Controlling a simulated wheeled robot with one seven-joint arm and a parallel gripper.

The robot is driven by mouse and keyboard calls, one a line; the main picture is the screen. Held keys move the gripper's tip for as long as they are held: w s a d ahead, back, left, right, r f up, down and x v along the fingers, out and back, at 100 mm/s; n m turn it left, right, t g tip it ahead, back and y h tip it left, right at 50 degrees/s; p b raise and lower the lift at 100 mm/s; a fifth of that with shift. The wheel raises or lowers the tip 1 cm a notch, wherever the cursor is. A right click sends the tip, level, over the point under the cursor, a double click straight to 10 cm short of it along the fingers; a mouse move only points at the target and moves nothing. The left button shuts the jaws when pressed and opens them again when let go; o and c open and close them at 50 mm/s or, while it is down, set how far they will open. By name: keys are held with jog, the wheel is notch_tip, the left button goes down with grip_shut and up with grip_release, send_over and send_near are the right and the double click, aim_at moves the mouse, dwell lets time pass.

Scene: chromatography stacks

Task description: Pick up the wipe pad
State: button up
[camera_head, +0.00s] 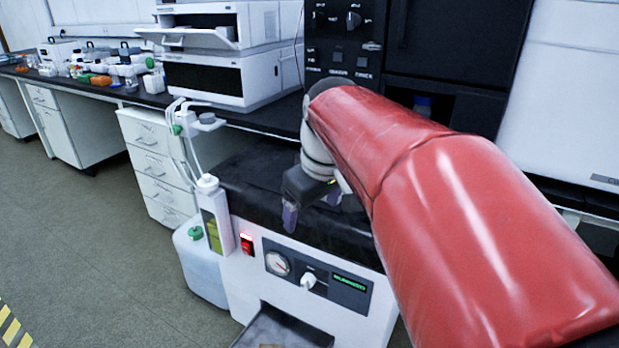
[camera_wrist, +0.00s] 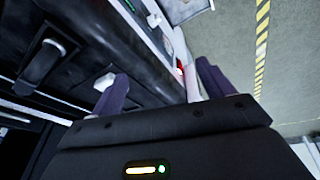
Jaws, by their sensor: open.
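I cannot make out the wipe pad for certain in either view. A small white piece (camera_wrist: 105,81) shows against the dark surface beside the left finger in the wrist view; I cannot tell whether it is the pad. My gripper (camera_head: 311,207) is open, with its purple fingers over the black top (camera_head: 255,187) of the white pump unit (camera_head: 247,290). The fingers also show apart in the wrist view (camera_wrist: 161,86), with nothing seen held between them. My red arm hides much of the right side of the unit's top.
A red lit switch (camera_head: 247,244) and a gauge (camera_head: 277,263) are on the unit's front. A jug (camera_head: 203,275) stands on the floor to its left. White instruments (camera_head: 205,75) and a black cabinet (camera_head: 450,45) stand behind. Floor at left is clear.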

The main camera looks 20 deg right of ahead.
jog(key=w+d+n, duration=0.1)
jog(key=w+d, duration=0.2)
jog(key=w+d+r+n+y, duration=0.1)
jog(key=w+d, duration=0.3)
jog(key=w+d+n+y, duration=0.1)
jog(key=w+d, duration=0.2)
jog(key=d, duration=0.1)
jog(key=shift+w+r+g, duration=0.15)
jog(key=shift+w+g, duration=0.1)
jog(key=shift+g, duration=0.15)
jog(key=shift+w+d+n, duration=0.2)
jog(key=shift+d+n, duration=0.1)
jog(key=x, duration=0.7)
jog(key=shift+w+d+f, duration=0.25)
jog(key=shift+f, duration=0.1)
jog(key=shift+c, duration=0.4)
jog(key=c, duration=1)
